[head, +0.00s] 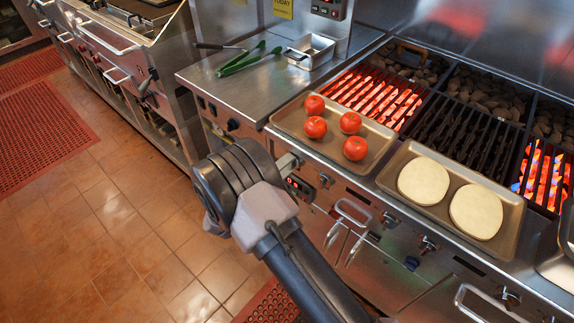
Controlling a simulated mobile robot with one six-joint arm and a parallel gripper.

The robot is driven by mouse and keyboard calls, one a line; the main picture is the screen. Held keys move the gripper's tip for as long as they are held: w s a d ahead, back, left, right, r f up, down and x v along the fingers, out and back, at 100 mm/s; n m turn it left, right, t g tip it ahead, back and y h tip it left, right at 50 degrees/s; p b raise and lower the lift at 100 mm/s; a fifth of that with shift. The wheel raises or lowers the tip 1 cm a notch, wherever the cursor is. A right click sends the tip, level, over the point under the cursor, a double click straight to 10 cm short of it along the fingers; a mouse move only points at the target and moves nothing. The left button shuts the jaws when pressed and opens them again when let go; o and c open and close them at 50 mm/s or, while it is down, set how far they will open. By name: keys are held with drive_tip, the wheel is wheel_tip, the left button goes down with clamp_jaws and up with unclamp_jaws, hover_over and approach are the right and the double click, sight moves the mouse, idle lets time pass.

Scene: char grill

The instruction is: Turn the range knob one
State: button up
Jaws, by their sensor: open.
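The knobs sit along the steel front panel under the grill. A dark knob (232,125) is at the left, beyond my wrist. Metal knobs (390,220) and (428,243) are in the middle, and another knob (508,298) is at the lower right. No label shows which is range knob one. My gripper (289,164) is open at the end of my arm, close to the panel's left part near a small red display. My wrist hides most of its fingers, and I cannot tell whether it touches a knob.
A tray with tomatoes (278,122) and a tray with two flat breads (387,178) rest on the counter's front edge. Glowing grates (375,97) lie behind. Green tongs (240,63) and a metal pan (310,50) are at the left. Handles (345,225) jut out below the panel.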

drive_tip(key=p+v, duration=0.4)
drive_tip(key=v, duration=1.3)
drive_tip(key=shift+s+p, duration=0.15)
drive_tip(key=shift+p, duration=0.2)
drive_tip(key=shift+a+r, duration=0.1)
drive_tip(key=shift+a, duration=0.05)
drive_tip(key=s+d+r+m+g+y, duration=0.1)
drive_tip(key=s+d+r+m+g, duration=0.15)
drive_tip(key=d+r+g, duration=0.5)
drive_tip(key=s+d+r+m+g+y, duration=0.1)
drive_tip(key=d+r+m+g, duration=0.35)
drive_tip(key=d+r, duration=0.6)
drive_tip(key=s+d+r+m+t+y, duration=0.4)
drive_tip(key=s+r+y, duration=0.4)
drive_tip(key=s, duration=0.5)
drive_tip(key=d+m+y, duration=0.1)
drive_tip(key=y, duration=0.1)
drive_tip(key=shift+s+d+y, duration=0.2)
drive_tip(key=shift+s+y, duration=0.1)
